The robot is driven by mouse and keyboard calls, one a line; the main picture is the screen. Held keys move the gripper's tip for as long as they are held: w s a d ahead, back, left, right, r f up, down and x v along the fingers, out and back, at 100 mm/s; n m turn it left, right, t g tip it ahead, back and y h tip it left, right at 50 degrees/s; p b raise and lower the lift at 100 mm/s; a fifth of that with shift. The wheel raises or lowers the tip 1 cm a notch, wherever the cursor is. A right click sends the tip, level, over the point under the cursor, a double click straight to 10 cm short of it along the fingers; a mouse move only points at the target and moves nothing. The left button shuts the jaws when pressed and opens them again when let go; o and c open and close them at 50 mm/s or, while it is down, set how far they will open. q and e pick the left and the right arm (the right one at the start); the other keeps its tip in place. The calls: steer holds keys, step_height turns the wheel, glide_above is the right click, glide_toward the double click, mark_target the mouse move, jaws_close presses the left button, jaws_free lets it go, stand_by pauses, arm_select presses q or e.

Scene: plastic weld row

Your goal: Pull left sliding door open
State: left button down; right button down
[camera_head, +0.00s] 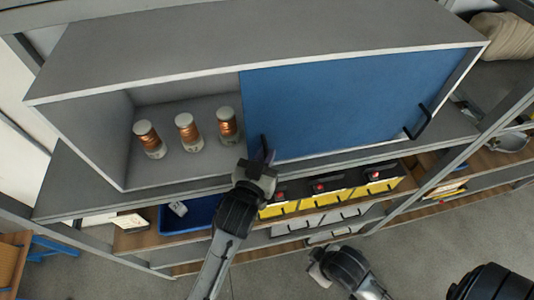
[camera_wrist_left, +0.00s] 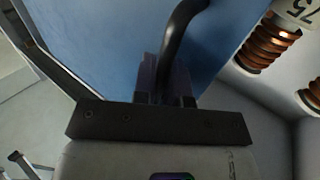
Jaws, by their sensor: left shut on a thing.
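A grey cabinet (camera_head: 270,40) has a blue sliding door panel (camera_head: 340,100) across its right part, and its left part is open. A black handle (camera_head: 264,143) stands at the panel's lower left edge. My left gripper (camera_head: 265,157) is shut on this handle. In the left wrist view, the curved black handle (camera_wrist_left: 178,35) runs down between the fingers of my left gripper (camera_wrist_left: 165,80), against the blue door (camera_wrist_left: 110,45). Another black handle (camera_head: 418,123) is near the right end of the blue area. My right gripper (camera_head: 318,265) is low in the head view, away from the cabinet; its fingers are unclear.
Several copper-wound spools, one at the middle (camera_head: 187,132), stand in the open left part. Below are a blue bin (camera_head: 180,217) and yellow-fronted boxes (camera_head: 320,199) on a wooden shelf. A metal rack post (camera_head: 440,172) stands at right. Grey floor is free in front.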

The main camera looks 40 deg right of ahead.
stand_by(0.3)
arm_select(q)
steer(key=c, duration=1.5)
jaws_free()
steer(key=shift+o, duration=0.2)
steer(key=b+v, duration=0.3)
steer(key=v, duration=1.1)
steer(key=shift+d, duration=0.1)
